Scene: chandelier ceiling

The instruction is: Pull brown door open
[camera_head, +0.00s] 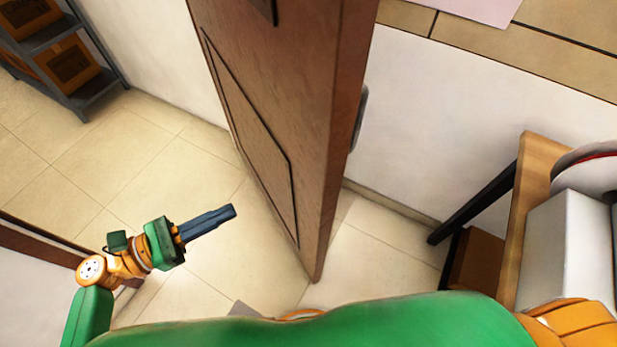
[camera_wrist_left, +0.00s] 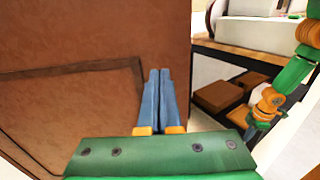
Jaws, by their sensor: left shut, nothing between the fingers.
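The brown door (camera_head: 277,120) stands ajar, swung out from its opening, and shows its panelled face and its long edge. A grey handle (camera_head: 359,118) sticks out on the door's right side. My left gripper (camera_head: 233,210) is shut and empty, to the left of the door's panelled face in the head view. In the left wrist view the shut fingers (camera_wrist_left: 160,72) lie in front of the brown door (camera_wrist_left: 75,60), near its right edge; I cannot tell whether they touch it.
A wooden table (camera_head: 530,190) with a white appliance (camera_head: 572,245) on it stands at the right. A brown box (camera_head: 477,262) sits under it. A grey shelf (camera_head: 85,92) with boxes stands at the far left. Tiled floor (camera_head: 170,170) is clear left of the door.

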